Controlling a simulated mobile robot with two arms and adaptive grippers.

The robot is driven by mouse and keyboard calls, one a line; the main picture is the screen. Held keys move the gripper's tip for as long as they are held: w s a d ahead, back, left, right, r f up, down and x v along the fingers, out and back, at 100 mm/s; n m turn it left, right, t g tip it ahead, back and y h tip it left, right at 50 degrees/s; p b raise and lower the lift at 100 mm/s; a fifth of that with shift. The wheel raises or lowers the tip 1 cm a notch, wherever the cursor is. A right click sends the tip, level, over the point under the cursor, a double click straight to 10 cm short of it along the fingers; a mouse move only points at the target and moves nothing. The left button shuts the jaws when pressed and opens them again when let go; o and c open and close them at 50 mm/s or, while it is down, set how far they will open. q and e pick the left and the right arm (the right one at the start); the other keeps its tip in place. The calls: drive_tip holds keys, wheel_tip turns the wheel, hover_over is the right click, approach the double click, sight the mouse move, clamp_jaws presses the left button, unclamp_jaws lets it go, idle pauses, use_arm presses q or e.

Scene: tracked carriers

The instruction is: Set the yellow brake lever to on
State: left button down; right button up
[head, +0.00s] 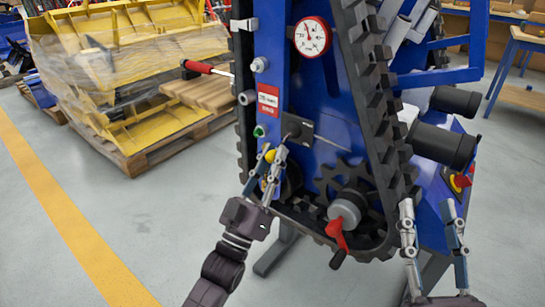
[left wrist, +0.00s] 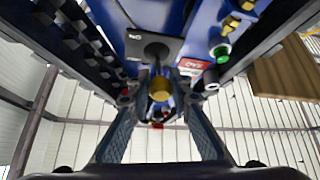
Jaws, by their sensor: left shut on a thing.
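The yellow brake lever's round yellow knob (head: 270,156) shows at the front of the blue machine, below a dark plate (head: 302,131). My left gripper (head: 273,163) is shut on the knob. In the left wrist view the yellow knob (left wrist: 160,89) sits between the two fingers of my left gripper (left wrist: 160,100), and a dark lever rod runs from it to the plate (left wrist: 153,46). That plate bears a small light marking near one corner. My right gripper (head: 430,210) is open and empty at the lower right, its fingers wide apart, beside the track.
A red lever with a dark grip (head: 338,235) sticks out below the toothed sprocket. Another red handle (head: 205,68) juts out left. A gauge (head: 311,36), a red sign (head: 268,103) and a green button (head: 259,131) are on the blue panel. Floor at left is clear before a loaded pallet (head: 160,150).

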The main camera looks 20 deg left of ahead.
use_arm(q)
drive_tip(key=shift+w+f, duration=0.15)
drive_tip(key=shift+f, duration=0.3)
drive_tip(key=c, duration=2.1)
unclamp_jaws()
drive_tip(key=o, duration=0.3)
drive_tip(key=shift+w+d, duration=0.1)
drive_tip(key=shift+w, duration=0.1)
drive_tip(key=shift+o, duration=0.2)
drive_tip(key=shift+r, duration=0.1)
drive_tip(key=shift+s, duration=0.15)
drive_tip(key=v, duration=1.2)
drive_tip(key=shift+r, duration=0.15)
